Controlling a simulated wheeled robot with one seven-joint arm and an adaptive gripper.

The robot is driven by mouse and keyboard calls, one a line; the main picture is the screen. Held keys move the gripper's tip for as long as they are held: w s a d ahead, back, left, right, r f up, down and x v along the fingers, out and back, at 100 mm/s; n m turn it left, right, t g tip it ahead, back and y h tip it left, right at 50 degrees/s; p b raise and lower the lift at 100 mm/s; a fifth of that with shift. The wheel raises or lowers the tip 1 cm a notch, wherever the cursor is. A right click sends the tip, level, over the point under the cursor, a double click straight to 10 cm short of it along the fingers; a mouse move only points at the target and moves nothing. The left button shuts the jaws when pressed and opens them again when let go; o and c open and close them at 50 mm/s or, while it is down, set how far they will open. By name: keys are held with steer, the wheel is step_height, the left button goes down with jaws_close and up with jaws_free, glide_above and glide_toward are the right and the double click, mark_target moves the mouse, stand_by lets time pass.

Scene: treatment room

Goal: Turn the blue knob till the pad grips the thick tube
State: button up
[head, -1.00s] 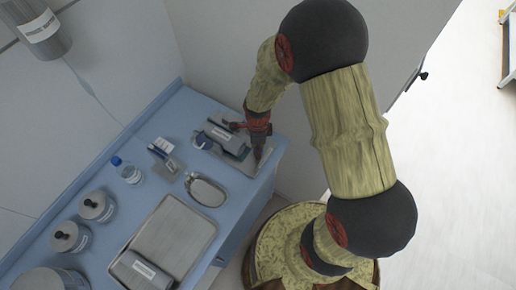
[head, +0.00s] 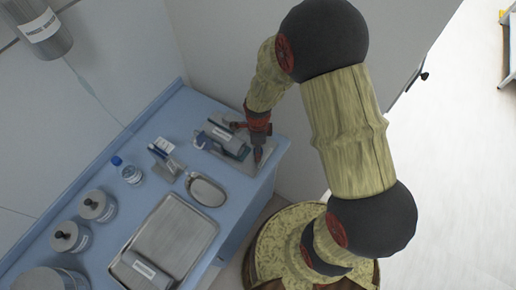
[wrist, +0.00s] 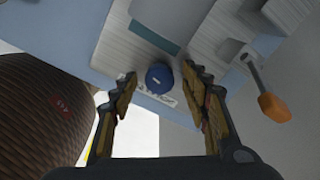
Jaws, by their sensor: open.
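The blue knob (wrist: 159,77), round with a pale mark on its face, shows in the wrist view at the edge of a pale plate. My gripper (wrist: 160,74) is open, with one finger on each side of the knob and gaps showing. In the head view my gripper (head: 258,154) points down at the right end of the grey device (head: 222,133), over its base plate. A teal strip (wrist: 146,37) crosses the device beyond the knob. I cannot clearly pick out the pad or the thick tube, nor whether they touch.
An orange-tipped lever (wrist: 272,104) sticks out right of the fingers. On the blue counter (head: 125,215) stand a small dish (head: 207,191), a large metal tray (head: 150,226), a blue-capped bottle (head: 130,172) and lidded jars (head: 97,206). A wall is close behind.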

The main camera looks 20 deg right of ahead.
steer(key=shift+r, duration=0.1)
step_height(320, 180, up, 12)
stand_by(0.5)
stand_by(0.5)
steer(key=s+r+n+t+b, duration=0.5)
steer(key=s+r+n+b, duration=0.3)
steer(key=s+r+n, duration=0.6)
steer(key=r+n, duration=0.1)
steer(key=n, duration=0.7)
steer(key=shift+s+r+t+b, duration=0.25)
steer(key=shift+r+t+b, duration=0.05)
steer(key=shift+r+b, duration=0.1)
